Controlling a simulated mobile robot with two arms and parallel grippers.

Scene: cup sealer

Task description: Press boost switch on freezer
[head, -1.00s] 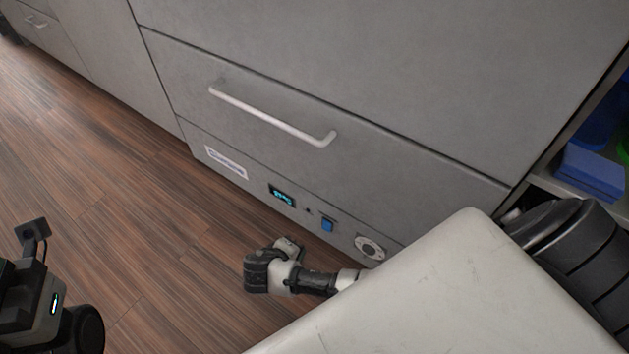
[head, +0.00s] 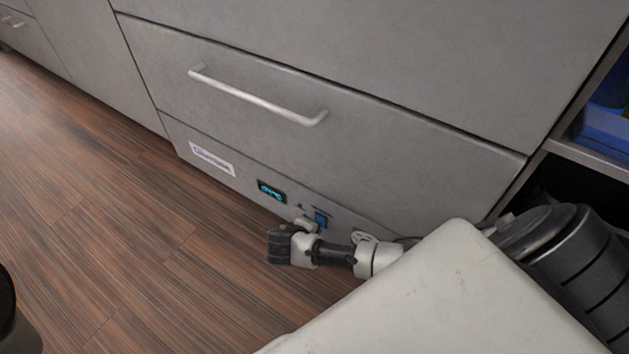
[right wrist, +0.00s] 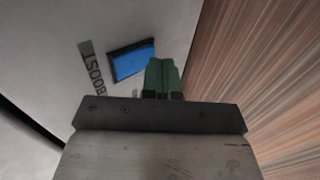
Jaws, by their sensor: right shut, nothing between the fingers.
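The freezer's lower panel (head: 235,183) carries the blue boost switch (head: 321,219), right of a lit display (head: 271,190). In the right wrist view the switch (right wrist: 131,61) is a blue rectangle in a dark frame with the label BOOST (right wrist: 92,68) beside it. My right gripper (head: 305,225) is low in front of the panel, close to the switch and partly overlapping its lower edge. Its green fingertips (right wrist: 162,66) are together and empty, just right of the switch in the wrist view. I cannot tell whether they touch the panel. My left gripper is out of view.
Above the panel is a grey drawer with a bar handle (head: 257,97). A round dial (head: 363,237) on the panel is partly hidden by my right arm. An open shelf with a blue box (head: 604,125) is at right.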

